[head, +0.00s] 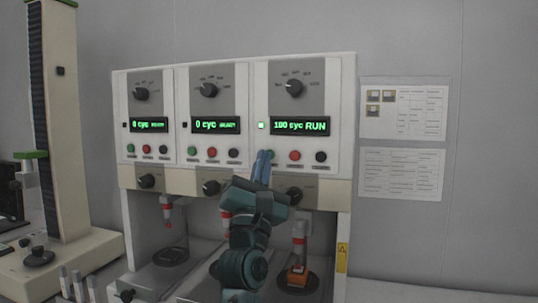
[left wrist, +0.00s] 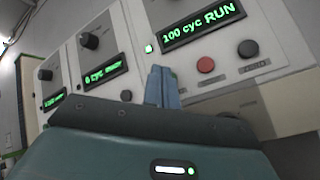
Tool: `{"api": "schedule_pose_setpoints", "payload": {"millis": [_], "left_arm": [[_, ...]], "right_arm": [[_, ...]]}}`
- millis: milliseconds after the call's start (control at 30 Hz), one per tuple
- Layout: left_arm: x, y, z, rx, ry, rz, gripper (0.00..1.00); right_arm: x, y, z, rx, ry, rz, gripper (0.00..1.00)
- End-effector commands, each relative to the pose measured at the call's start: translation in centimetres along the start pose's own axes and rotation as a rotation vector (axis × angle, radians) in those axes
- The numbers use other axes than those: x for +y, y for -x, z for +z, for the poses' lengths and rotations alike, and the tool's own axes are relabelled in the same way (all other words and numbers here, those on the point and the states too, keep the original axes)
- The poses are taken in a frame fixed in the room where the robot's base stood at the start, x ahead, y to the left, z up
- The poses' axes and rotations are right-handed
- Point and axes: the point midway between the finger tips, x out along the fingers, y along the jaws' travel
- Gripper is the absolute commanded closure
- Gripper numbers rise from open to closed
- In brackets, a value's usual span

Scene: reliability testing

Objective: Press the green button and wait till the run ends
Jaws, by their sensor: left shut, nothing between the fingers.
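The right-hand panel of the white test machine (head: 358,120) has a lit display (head: 300,126) reading "100 cyc RUN", also clear in the left wrist view (left wrist: 203,22). A small lamp (head: 261,125) beside it glows green. The green button (head: 273,155) below is mostly hidden by my fingers. My left gripper (head: 262,158) is shut and empty, its blue fingertips (left wrist: 160,74) at the green button; I cannot tell whether they touch it. My right gripper is not in view.
A red button (head: 294,156) and a black button (head: 321,157) sit to the right. Two panels to the left show "0 cyc" (head: 149,125). An orange-red piece (head: 297,277) stands in the right bay. A tall column stand (head: 65,150) is at far left.

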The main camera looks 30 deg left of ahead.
Motion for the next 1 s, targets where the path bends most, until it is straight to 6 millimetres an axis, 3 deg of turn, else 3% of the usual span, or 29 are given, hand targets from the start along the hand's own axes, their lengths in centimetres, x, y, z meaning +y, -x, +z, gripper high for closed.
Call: {"api": "schedule_pose_setpoints", "payload": {"millis": [233,700,1000], "left_arm": [[0.1,0.1,0.1,0.000,0.001,0.000,1.00],[2.3,3.1,2.3,0.000,0.002,0.000,1.00],[2.5,3.5,2.5,0.000,0.002,0.000,1.00]], "right_arm": [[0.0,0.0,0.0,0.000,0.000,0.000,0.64],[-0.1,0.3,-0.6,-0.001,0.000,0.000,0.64],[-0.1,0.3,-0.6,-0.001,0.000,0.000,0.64]]}}
